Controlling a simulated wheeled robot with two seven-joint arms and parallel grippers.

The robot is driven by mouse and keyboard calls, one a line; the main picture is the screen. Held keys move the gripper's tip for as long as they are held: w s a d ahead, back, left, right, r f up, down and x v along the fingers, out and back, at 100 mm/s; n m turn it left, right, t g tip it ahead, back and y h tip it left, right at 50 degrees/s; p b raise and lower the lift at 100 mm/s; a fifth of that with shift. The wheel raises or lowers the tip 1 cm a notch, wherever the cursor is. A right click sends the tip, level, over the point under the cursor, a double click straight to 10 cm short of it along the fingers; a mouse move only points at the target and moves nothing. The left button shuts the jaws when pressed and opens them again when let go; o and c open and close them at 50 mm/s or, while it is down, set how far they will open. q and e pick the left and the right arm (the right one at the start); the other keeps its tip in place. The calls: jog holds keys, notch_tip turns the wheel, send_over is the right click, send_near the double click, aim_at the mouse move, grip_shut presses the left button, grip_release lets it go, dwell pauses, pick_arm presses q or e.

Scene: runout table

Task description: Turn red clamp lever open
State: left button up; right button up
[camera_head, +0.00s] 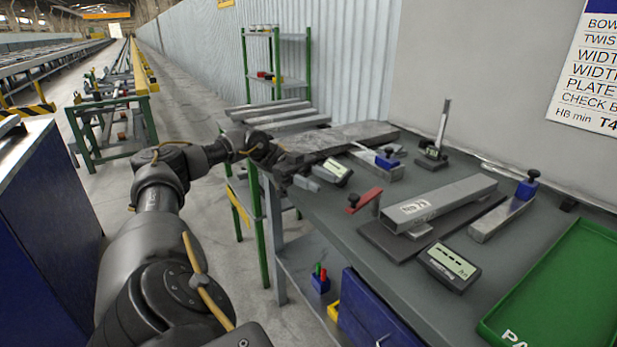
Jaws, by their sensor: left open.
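The red clamp lever (364,199) is a flat red bar with a dark knob at its left end. It sits at the left end of a grey metal bar (440,200) with a white label, on a dark base plate. My left arm reaches in from the left, and my left gripper (284,172) is at the table's left edge, left of and behind the lever. It is apart from the lever and open. Its fingers are small and dark against the table. My right gripper is not in view.
A digital readout (449,266) stands in front of the bar, and another (333,171) lies behind the lever. Blue-topped gauge blocks (387,160) (524,190) stand nearby. A green tray (565,285) fills the right front. The tabletop (345,240) in front of the lever is clear.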

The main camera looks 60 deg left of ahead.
pick_arm(q)
jog(key=shift+v, duration=1.45)
